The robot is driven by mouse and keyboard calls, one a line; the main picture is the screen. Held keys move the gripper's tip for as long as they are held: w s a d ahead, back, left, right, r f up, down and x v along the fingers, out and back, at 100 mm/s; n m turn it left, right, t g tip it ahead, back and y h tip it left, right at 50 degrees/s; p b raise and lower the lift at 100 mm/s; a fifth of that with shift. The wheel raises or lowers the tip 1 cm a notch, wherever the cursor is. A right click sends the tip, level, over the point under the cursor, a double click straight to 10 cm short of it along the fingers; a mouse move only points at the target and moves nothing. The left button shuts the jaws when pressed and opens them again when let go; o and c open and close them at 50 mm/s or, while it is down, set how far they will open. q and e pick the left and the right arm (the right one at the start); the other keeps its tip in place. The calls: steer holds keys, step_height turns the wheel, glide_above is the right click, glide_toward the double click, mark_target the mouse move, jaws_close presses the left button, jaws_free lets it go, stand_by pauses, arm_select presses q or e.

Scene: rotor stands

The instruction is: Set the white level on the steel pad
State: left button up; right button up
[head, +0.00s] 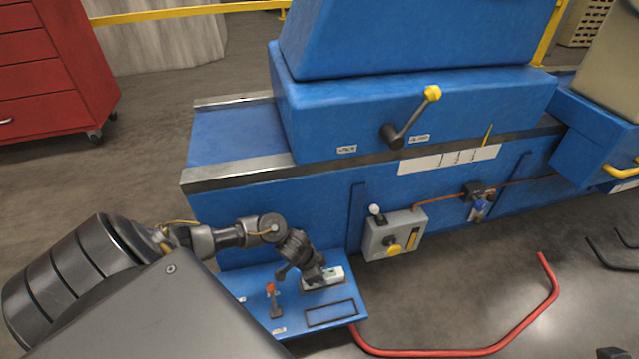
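The white level (336,273) is a small pale block with a greenish spot, over the blue shelf (352,262) low in the middle of the head view. My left gripper (314,277) reaches in from the left and points down at the level, covering its left part. The fingertips are too small and dark to show whether they are shut on it. A thin grey-edged pad (324,287) shows just under the level, probably the steel pad. I cannot tell whether the level touches it. My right gripper is not in view.
A dark-outlined empty rectangle (331,313) lies in front of the level. A grey control box (394,236) is on the blue machine at right. A red floor rail (470,352) curves past the shelf.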

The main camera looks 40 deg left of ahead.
arm_select(q)
steer(key=shift+r, duration=0.1)
stand_by(0.3)
steer(key=shift+p, duration=0.45)
steer(key=shift+f, duration=0.45)
stand_by(0.5)
steer(key=o, duration=1.2)
